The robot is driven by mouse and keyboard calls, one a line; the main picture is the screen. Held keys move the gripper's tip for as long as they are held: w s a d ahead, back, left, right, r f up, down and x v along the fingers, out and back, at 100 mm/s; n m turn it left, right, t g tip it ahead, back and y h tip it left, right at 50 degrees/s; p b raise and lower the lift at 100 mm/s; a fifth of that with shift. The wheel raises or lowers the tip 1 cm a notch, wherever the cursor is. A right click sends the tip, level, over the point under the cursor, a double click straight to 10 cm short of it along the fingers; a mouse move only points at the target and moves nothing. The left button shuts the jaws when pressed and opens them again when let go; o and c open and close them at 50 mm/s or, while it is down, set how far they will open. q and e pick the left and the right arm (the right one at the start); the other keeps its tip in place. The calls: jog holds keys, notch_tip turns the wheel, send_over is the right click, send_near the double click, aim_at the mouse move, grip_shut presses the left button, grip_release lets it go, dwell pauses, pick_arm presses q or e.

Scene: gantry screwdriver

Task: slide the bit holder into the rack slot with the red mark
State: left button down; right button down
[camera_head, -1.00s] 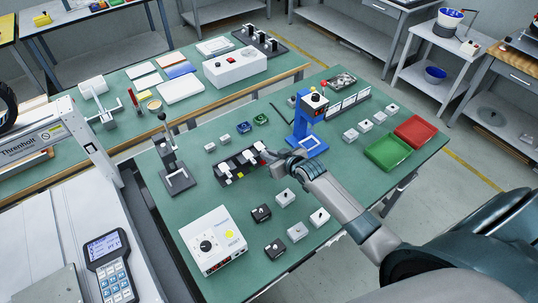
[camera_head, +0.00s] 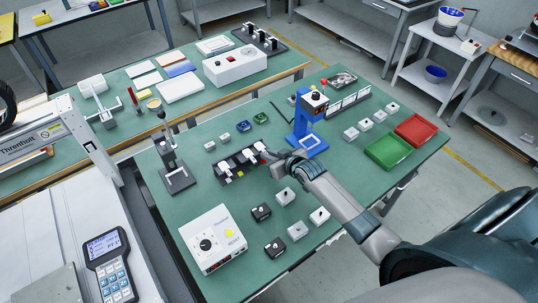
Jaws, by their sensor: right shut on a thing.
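The rack (camera_head: 238,168) is a dark block with white, yellow and red parts in the middle of the green table. A small red mark (camera_head: 263,161) shows near its right end. My right gripper (camera_head: 266,156) is at that right end, reaching in from the right. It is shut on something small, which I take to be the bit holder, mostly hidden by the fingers. I cannot tell whether the holder is inside the slot or just above it. My left gripper is not in view.
A black stand (camera_head: 177,178) is to the left. A white control box (camera_head: 212,240) and several small blocks (camera_head: 261,212) lie in front. Green (camera_head: 387,152) and red (camera_head: 415,129) trays are at the right.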

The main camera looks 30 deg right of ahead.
jog(key=shift+f, duration=0.25)
dwell(0.3)
jog(key=c, duration=1.7)
grip_release()
jog(key=shift+s, duration=0.1)
jog(key=b+v, duration=0.3)
jog(key=v, duration=1.4)
jog(key=shift+s, duration=0.1)
